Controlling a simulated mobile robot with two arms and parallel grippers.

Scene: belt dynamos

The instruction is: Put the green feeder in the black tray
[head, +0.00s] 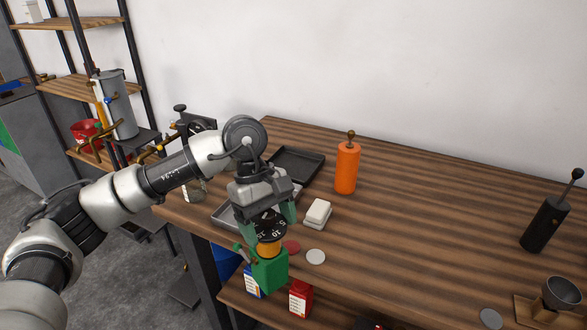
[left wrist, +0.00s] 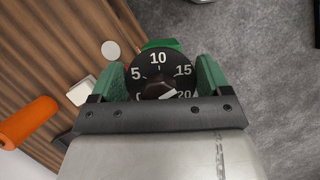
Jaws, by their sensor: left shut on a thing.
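The green feeder (head: 270,272) has a green base, an orange middle and a black numbered dial on top. My left gripper (head: 266,216) is shut on it, with its fingers on either side of the dial. It is held upright at the table's front edge. In the left wrist view the dial (left wrist: 158,72) sits between the fingers, and part of the green body (left wrist: 162,44) shows beyond it. The black tray (head: 312,168) lies flat on the table behind the gripper and looks empty in its visible part. My right gripper is not in view.
A grey tray (head: 222,218) lies partly behind my gripper. An orange bottle (head: 346,168) stands right of the black tray. A white block (head: 318,212) and flat discs (head: 316,257) lie near the front. A black grinder-like item (head: 544,222) stands far right. The middle right is clear.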

